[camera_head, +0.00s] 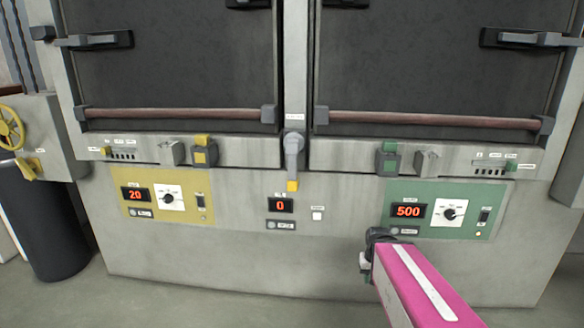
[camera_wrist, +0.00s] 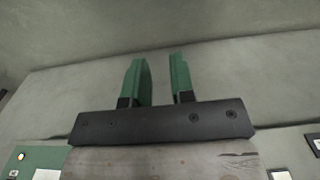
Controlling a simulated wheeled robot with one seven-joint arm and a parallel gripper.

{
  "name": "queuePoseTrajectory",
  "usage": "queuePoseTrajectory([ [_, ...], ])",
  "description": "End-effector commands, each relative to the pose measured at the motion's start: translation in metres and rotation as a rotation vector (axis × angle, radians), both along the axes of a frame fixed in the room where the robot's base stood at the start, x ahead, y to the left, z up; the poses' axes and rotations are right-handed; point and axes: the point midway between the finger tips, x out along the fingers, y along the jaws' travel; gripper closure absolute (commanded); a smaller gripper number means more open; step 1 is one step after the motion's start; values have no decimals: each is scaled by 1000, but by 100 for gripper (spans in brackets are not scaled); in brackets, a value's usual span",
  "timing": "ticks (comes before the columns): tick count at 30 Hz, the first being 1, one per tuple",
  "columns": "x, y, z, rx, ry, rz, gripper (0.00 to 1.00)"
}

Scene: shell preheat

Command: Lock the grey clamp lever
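A grey lever (camera_head: 292,150), which I take to be the clamp lever, sits on the post between the two dark doors in the head view. The lever does not show in the wrist view.
A yellow control panel (camera_head: 155,210) reads 20, a middle display (camera_head: 281,205) reads 0, and a green control panel (camera_head: 455,222) reads 500. Handles (camera_head: 100,40) and rails (camera_head: 430,120) stick out from the doors. A yellow valve wheel (camera_head: 10,128) is at the far left.

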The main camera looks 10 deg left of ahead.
Motion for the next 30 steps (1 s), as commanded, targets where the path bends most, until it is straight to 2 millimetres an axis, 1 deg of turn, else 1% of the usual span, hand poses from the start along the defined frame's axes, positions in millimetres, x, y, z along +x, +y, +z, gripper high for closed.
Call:
queuePoseTrajectory([
  [1,1,1,0,-4,0,4,93],
  [2,2,2,0,-8,1,8,100],
  [5,6,7,2,-39,4,36,100],
  [8,15,17,5,-97,7,83,100],
  [14,36,44,18,-257,6,205,100],
  [23,67,94,48,-510,-26,364,100],
  [29,86,136,75,-678,-71,451,100],
  [30,89,145,81,-711,-83,468,100],
])
